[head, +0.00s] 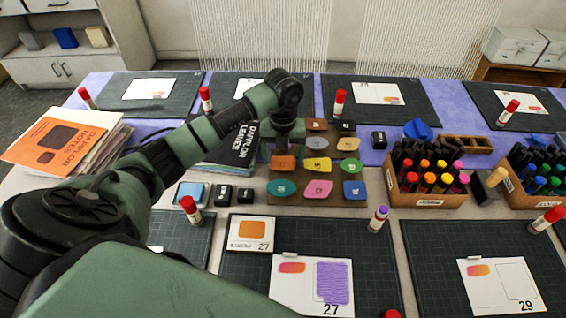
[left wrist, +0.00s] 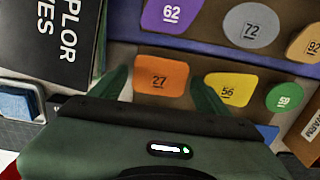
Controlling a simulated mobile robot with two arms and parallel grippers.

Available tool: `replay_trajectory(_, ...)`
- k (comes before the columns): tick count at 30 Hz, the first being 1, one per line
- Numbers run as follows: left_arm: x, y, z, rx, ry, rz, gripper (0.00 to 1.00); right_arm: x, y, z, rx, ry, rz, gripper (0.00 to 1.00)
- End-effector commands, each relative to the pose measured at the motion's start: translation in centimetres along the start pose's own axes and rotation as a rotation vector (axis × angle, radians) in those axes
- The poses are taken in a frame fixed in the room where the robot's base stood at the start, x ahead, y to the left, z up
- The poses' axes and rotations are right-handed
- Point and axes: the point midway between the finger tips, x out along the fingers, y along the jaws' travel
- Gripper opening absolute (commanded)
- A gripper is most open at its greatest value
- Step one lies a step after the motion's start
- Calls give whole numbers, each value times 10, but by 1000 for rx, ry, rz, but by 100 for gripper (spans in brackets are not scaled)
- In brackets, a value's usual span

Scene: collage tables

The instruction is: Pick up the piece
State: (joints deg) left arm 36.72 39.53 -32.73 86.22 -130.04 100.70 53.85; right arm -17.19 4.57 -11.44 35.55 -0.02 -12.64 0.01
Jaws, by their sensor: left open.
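An orange piece marked 27 (left wrist: 160,75) lies on the brown board in the left wrist view, and it also shows in the head view (head: 284,163). My left gripper (left wrist: 162,92) is open, its green fingers to either side of the orange piece in the picture. I cannot tell how high above the board the fingers are. In the head view the left gripper (head: 283,149) is over the left part of the brown board (head: 333,203). A card (head: 249,245) on the near mat shows a similar orange shape and 27. My right gripper is not in view.
A yellow piece (left wrist: 229,89) is close to the right finger. A purple piece (left wrist: 172,14) and a grey piece (left wrist: 251,25) lie beyond. A marker box (head: 430,200) is to the right of the board.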

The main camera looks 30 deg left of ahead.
Motion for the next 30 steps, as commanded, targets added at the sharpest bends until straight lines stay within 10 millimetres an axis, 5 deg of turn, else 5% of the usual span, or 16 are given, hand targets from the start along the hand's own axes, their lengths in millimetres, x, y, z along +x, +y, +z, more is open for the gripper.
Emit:
replay_trajectory(17,4,0,0,-1,0,1,76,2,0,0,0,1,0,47)
replay_trajectory(20,4,0,0,-1,0,1,51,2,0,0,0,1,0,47)
replay_trajectory(30,4,0,0,0,0,0,50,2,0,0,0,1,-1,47)
